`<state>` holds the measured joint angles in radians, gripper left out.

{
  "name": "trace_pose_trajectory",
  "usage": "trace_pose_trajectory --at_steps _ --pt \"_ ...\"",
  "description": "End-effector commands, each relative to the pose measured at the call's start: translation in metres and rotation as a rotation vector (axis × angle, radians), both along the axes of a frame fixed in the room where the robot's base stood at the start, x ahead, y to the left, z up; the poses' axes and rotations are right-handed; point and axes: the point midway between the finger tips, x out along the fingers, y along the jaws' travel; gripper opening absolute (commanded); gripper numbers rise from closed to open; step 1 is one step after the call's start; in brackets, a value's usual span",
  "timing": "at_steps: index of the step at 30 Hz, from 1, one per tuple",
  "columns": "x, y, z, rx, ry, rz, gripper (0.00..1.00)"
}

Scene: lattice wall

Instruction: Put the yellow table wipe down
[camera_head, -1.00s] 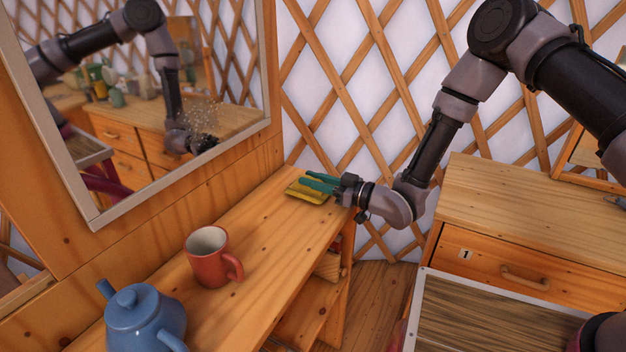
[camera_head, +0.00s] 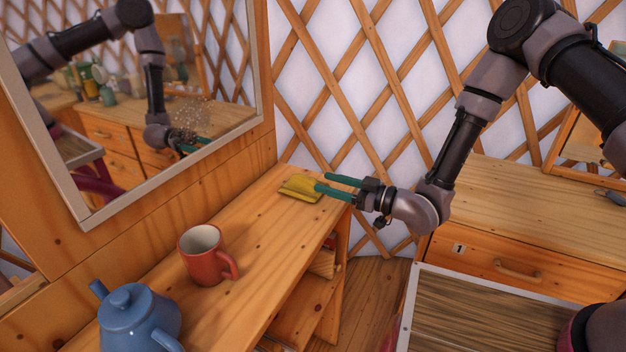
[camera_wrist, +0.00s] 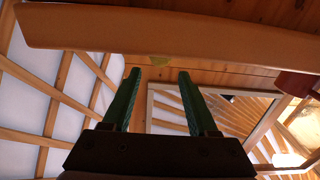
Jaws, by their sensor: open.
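The yellow table wipe (camera_head: 300,187) lies on the far end of the wooden shelf top (camera_head: 235,235), near the mirror wall. My gripper (camera_head: 322,183) is open, with its two green fingers apart and pointing left toward the wipe. The fingertips are close to the wipe's right edge, and nothing is held between them. In the wrist view, the green fingers of my gripper (camera_wrist: 157,78) stand spread and empty.
A red mug (camera_head: 205,254) and a blue teapot (camera_head: 138,318) stand on the same top, nearer to me. A framed mirror (camera_head: 150,110) rises along the left. A numbered drawer cabinet (camera_head: 510,262) stands right. The top between mug and wipe is clear.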

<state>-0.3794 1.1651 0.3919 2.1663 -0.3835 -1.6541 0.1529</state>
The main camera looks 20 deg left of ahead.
Motion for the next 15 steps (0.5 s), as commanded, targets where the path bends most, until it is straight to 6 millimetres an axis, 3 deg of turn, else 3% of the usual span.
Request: trace_pose_trajectory --at_steps 6,15 --pt "-0.003 -0.033 0.000 0.000 0.001 -0.001 0.59" --pt "-0.004 -0.040 0.001 0.001 -0.001 0.001 0.59"
